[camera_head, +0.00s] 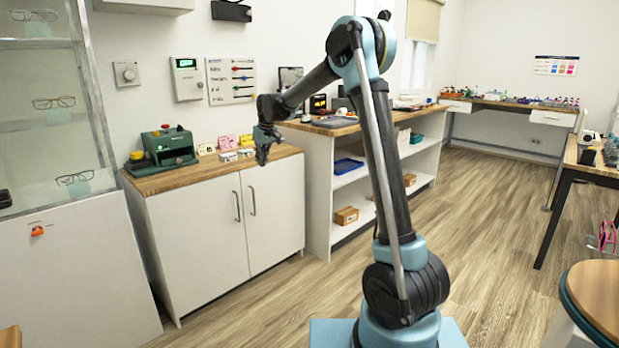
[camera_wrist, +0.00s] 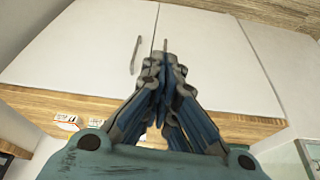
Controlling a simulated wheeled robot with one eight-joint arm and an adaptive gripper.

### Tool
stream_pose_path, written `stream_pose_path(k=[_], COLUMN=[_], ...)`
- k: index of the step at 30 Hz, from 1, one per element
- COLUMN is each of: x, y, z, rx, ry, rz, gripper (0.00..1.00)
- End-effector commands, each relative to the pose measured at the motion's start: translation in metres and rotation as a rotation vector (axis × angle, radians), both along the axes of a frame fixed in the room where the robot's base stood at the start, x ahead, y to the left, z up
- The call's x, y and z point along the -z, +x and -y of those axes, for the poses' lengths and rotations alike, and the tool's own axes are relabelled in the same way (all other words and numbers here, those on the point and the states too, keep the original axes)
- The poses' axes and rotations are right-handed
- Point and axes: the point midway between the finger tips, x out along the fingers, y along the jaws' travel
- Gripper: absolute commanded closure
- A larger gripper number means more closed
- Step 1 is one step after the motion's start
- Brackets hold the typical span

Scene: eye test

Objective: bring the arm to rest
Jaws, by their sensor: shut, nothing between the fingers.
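My gripper (camera_head: 262,155) hangs at the end of my raised, bent arm, in front of the white two-door cabinet with a wooden top. Its fingers point down. In the wrist view my gripper (camera_wrist: 158,58) has its fingers drawn together at the tips, with nothing seen between them. The white cabinet doors (camera_wrist: 80,55) and the wooden edge (camera_wrist: 245,128) lie behind the fingers. I cannot tell exactly how far the fingertips are from the cabinet.
A green machine (camera_head: 163,148) and small cards (camera_head: 227,142) stand on the cabinet top (camera_head: 185,176). A glass display case (camera_head: 45,100) stands at the left. A shelf unit (camera_head: 345,208) is behind my arm. A round stool (camera_head: 597,300) is at the right. Open floor (camera_head: 490,220) lies between.

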Motion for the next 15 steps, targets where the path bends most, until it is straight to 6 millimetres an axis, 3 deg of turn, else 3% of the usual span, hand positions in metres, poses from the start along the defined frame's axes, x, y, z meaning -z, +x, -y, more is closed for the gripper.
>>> stream_pose_path(k=[3,15], x=[-0.015,-0.045], y=[-0.02,-0.099], z=[0.04,0.158], rx=[0.04,0.17], ry=[-0.005,-0.02], rz=[-0.008,-0.031], gripper=[1.0,1.0])
